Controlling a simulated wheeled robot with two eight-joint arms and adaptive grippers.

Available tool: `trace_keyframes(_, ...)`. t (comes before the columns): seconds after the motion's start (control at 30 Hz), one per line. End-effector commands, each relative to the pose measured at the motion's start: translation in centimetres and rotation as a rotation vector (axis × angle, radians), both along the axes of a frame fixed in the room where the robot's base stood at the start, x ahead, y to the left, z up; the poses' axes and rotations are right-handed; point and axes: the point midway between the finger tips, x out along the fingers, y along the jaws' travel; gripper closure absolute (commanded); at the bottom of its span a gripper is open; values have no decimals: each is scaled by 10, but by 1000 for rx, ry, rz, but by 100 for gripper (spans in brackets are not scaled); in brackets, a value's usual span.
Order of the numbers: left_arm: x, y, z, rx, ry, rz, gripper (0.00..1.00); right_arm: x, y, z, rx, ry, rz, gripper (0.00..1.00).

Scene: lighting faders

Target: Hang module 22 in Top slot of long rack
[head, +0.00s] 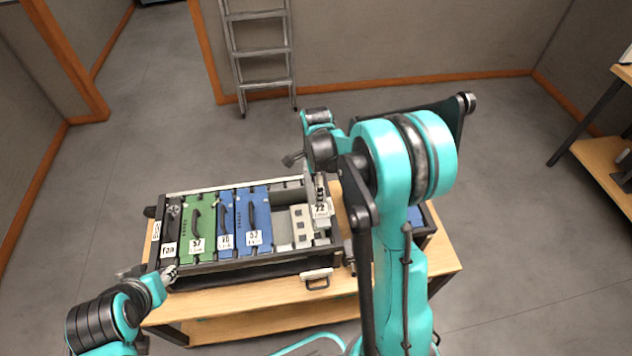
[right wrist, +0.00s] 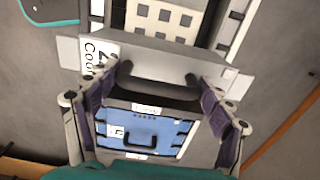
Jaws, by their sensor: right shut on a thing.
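The long rack (head: 225,267) lies on a wooden table, with green and blue modules in its left part and open space toward its right. My right gripper (head: 318,182) is over the rack's right end. It is shut on the dark handle (right wrist: 160,88) of a grey module (right wrist: 150,55); the module's white label (head: 320,209) reads like 22 or 72 and is partly cut off in the right wrist view. Whether this module touches the rack cannot be told. My left gripper (head: 171,273) is by the rack's front left corner; its opening is too small to read.
A pale module with square windows (head: 300,225) sits left of the held module. A blue module (right wrist: 138,132) shows below the handle in the right wrist view. A small handled item (head: 317,278) is at the rack's front. A ladder (head: 262,50) leans on the back wall.

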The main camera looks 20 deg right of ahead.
Motion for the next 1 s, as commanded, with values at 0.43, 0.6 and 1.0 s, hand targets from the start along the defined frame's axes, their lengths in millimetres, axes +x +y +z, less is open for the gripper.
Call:
trace_keyframes(0.43, 0, 0, -36, 0, 0, 0, 60, 0, 0, -43, 0, 0, 0, 80)
trace_keyframes(0.6, 0, 0, -48, 0, 0, 0, 60, 0, 0, -59, 0, 0, 0, 80)
trace_keyframes(1.0, 0, 0, -62, 0, 0, 0, 60, 0, 0, -75, 0, 0, 0, 80)
